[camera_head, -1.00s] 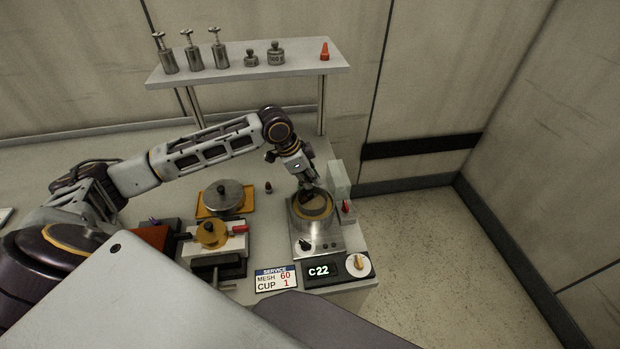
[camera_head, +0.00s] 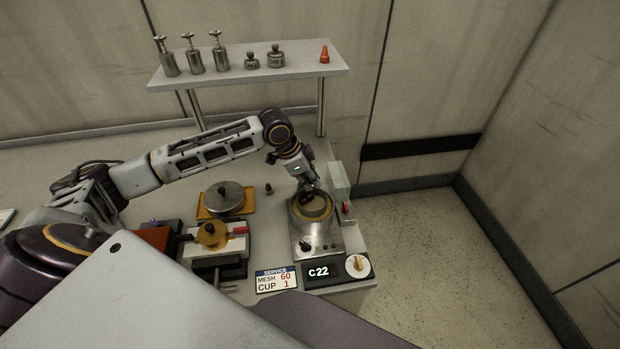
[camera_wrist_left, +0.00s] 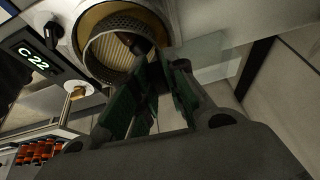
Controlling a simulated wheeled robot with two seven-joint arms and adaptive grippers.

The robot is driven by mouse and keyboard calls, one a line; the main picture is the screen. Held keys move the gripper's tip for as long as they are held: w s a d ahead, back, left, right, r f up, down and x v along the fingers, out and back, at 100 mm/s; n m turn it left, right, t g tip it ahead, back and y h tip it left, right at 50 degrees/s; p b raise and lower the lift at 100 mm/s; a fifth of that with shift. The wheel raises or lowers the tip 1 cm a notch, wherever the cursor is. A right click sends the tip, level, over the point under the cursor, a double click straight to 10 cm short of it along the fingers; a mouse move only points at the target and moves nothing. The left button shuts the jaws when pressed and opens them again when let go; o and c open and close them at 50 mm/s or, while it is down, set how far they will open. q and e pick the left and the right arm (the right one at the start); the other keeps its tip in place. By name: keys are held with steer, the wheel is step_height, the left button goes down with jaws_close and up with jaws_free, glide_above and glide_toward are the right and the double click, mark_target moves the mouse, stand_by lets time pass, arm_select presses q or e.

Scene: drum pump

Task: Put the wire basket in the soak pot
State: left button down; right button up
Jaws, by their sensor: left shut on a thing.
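The soak pot (camera_head: 314,231) is a round metal pot with a tan inside, on a steel unit at the right end of the bench. The wire basket (camera_wrist_left: 122,47), a round mesh basket, shows inside the pot's mouth in the left wrist view. My left gripper (camera_head: 309,192) is over the pot's back rim, pointing down. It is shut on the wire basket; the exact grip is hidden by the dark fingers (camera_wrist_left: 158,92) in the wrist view. I cannot tell whether the basket touches the pot's bottom. My right gripper is not in view.
A lidded pan (camera_head: 224,197) on a yellow tray and a yellow round device (camera_head: 211,235) stand left of the pot. A raised shelf (camera_head: 250,67) with metal weights stands behind.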

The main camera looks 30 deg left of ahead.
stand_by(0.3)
arm_select(q)
steer(key=shift+f, duration=0.6)
stand_by(0.5)
steer(key=shift+f, duration=0.3)
steer(key=shift+f, duration=0.15)
stand_by(0.6)
steer(key=shift+f, duration=1.05)
stand_by(0.4)
steer(key=shift+f, duration=0.1)
stand_by(0.7)
steer(key=shift+a+f+p, duration=0.1)
steer(key=shift+f+p, duration=0.2)
steer(key=shift+p, duration=0.15)
stand_by(0.7)
steer(key=shift+a+f+p, duration=0.2)
steer(key=shift+p, duration=0.25)
stand_by(1.1)
